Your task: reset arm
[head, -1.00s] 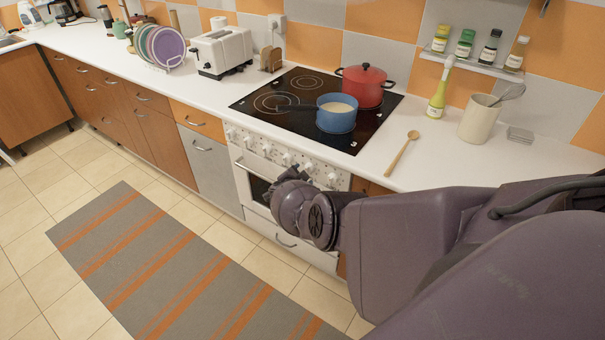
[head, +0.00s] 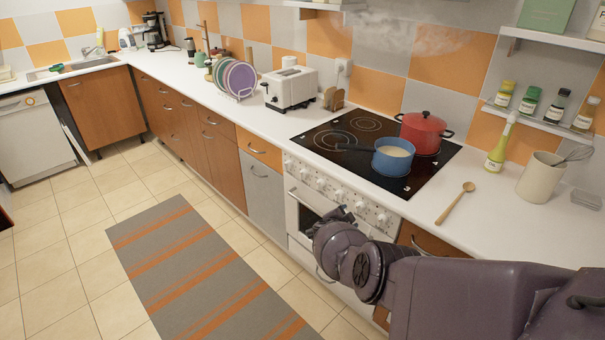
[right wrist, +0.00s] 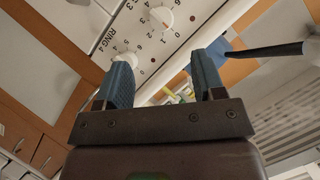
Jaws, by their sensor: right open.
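My right arm reaches in from the lower right of the head view. Its gripper (head: 335,214) is in front of the oven's knob panel, below the counter edge. In the right wrist view the two blue fingers (right wrist: 163,72) stand apart with nothing between them, so it is open. White knobs (right wrist: 160,19) show beyond the fingertips. My left gripper is in neither view.
The black hob (head: 340,137) carries a blue pot (head: 393,164) with pale contents and a red lidded pot (head: 424,135). A wooden spoon (head: 454,204) lies on the counter. A striped rug (head: 190,270) covers part of the floor, with open room to its left.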

